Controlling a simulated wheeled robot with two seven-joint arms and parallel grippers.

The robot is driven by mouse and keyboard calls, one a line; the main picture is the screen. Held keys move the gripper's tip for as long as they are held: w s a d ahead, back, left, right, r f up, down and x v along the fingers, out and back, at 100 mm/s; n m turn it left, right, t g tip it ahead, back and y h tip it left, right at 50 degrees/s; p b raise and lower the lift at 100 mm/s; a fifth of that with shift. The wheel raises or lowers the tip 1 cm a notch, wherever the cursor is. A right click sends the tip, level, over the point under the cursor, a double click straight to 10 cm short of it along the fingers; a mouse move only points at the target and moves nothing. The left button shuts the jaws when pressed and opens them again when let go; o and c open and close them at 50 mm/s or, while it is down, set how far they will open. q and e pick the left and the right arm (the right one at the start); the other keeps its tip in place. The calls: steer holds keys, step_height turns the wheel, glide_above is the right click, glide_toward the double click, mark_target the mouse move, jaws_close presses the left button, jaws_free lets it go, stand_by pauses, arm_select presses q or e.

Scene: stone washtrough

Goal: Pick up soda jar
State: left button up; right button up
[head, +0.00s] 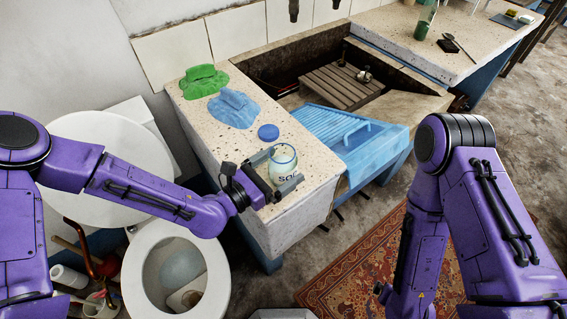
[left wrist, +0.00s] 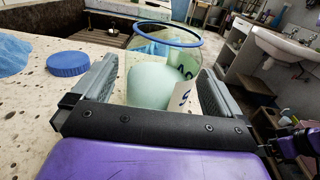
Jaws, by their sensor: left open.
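The soda jar (head: 283,156) is a clear glass jar with dark lettering, standing upright on the speckled stone counter (head: 300,214). In the left wrist view the jar (left wrist: 150,82) shows a blue rim, an open top and pale contents. My left gripper (head: 286,164) is open, with one finger on each side of the jar. The left wrist view shows the fingers (left wrist: 157,66) flanking it; whether either touches the glass I cannot tell. My right arm is at the right of the head view, but its gripper does not show.
A blue lid (head: 268,132) lies beside the jar. A blue cloth (head: 233,108) and a green cloth (head: 203,81) lie farther back. A blue washboard (head: 347,134) slopes at the trough's edge, right of the jar. A toilet (head: 215,262) stands below my left arm.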

arm_select(q)
steer(key=shift+s+a, duration=0.15)
steer(key=c, duration=1)
steer(key=shift+c, duration=1)
steer(key=shift+r, duration=0.15)
